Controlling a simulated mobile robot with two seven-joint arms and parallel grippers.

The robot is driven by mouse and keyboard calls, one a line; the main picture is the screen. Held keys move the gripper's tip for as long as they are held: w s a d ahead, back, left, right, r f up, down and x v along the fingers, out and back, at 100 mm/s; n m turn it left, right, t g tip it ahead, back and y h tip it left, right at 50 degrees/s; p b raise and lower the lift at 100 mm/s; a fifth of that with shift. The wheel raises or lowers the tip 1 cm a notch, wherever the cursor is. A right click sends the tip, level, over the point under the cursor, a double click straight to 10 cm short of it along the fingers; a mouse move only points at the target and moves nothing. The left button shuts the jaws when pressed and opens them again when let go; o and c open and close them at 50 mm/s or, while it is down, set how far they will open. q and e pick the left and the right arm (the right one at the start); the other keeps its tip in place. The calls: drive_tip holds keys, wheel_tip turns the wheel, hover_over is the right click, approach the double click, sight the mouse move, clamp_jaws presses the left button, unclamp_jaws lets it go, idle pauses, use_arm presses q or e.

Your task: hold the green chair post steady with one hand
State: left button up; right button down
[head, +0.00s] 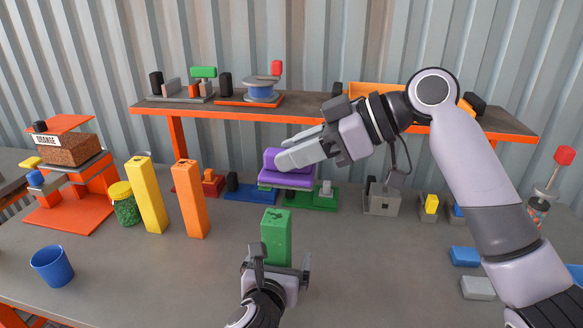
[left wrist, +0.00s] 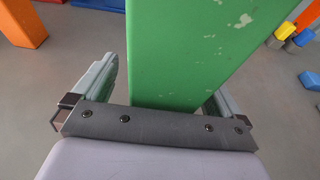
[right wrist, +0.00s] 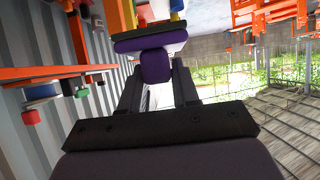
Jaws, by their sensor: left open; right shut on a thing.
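The green chair post (head: 276,236) stands upright at the front middle of the workbench. My left gripper (head: 278,268) is around it, with the jaws open. My right gripper (head: 284,158) is shut on a purple piece (head: 288,180) above the back of the bench. In the right wrist view the purple piece (right wrist: 155,66) sits between the fingertips.
A yellow post (head: 147,195) and an orange post (head: 190,200) stand to the left, beside a green-filled jar (head: 124,206). A blue cup (head: 52,266) stands at front left. Red, blue and green fixtures (head: 250,190) line the back, below a raised shelf (head: 350,105).

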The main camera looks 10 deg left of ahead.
use_arm(q)
drive_tip(key=shift+s, duration=0.15)
drive_tip(key=v, duration=1.1)
wheel_tip(320, 180, up, 7)
drive_tip(key=shift+s, duration=0.4)
drive_tip(key=shift+f, duration=0.1)
idle(0.6)
